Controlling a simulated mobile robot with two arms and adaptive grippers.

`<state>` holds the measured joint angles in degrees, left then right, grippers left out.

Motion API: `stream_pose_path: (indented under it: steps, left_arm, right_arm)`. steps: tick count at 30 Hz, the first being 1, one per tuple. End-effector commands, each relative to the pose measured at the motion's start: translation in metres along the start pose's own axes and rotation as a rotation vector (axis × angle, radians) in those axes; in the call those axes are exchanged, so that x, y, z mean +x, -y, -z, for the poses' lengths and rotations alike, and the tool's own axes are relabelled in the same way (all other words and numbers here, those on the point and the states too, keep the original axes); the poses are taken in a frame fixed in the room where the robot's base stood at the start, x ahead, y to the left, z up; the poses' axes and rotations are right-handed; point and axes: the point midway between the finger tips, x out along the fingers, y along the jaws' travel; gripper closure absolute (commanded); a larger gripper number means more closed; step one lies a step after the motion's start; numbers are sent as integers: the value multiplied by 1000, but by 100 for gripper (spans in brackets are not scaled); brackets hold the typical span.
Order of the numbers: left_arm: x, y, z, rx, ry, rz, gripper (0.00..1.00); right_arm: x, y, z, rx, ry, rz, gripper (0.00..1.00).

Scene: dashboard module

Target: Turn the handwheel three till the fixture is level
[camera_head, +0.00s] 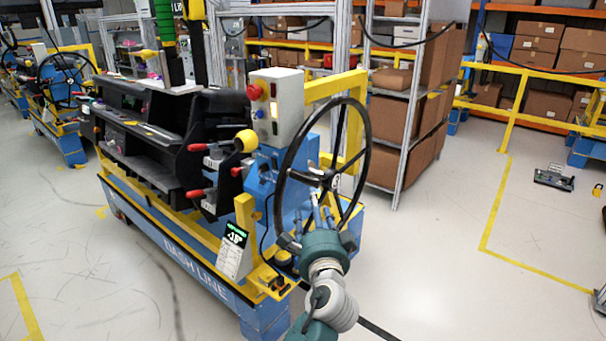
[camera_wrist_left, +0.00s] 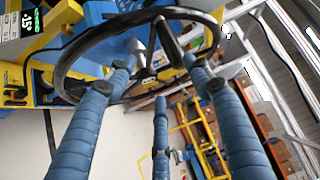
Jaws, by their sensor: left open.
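The black handwheel (camera_head: 366,150) stands upright, facing me, at the right end of the blue and yellow dashboard station. The fixture carries a black dashboard module (camera_head: 150,115) that looks tilted. My right gripper is out of view.
A grey control box (camera_head: 275,105) with a red button stands just left of the handwheel. A yellow frame (camera_head: 340,85) rises behind it. Shelves with cardboard boxes (camera_head: 400,120) stand behind. The floor to the right (camera_head: 440,240) is mostly clear.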

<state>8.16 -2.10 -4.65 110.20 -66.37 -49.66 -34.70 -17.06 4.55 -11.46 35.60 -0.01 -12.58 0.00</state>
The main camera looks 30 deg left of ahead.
Motion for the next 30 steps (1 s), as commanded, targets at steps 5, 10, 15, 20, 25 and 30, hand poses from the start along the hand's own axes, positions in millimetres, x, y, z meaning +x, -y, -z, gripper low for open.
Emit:
stream_pose_path:
  steps: [5,10,15,20,25,30]
  left_arm:
    - [7,19,-7,3,22,27,48]
    - [35,21,-7,4,22,27,48]
    - [68,21,-7,3,20,26,48]
    - [92,20,-8,2,20,26,48]
    - [105,19,-8,0,19,24,48]
    - [108,18,-8,0,19,24,48]
  right_arm:
    - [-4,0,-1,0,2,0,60]
    - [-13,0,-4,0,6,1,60]
    - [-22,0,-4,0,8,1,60]
    - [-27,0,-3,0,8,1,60]
    - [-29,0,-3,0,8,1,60]
    - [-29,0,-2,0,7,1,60]
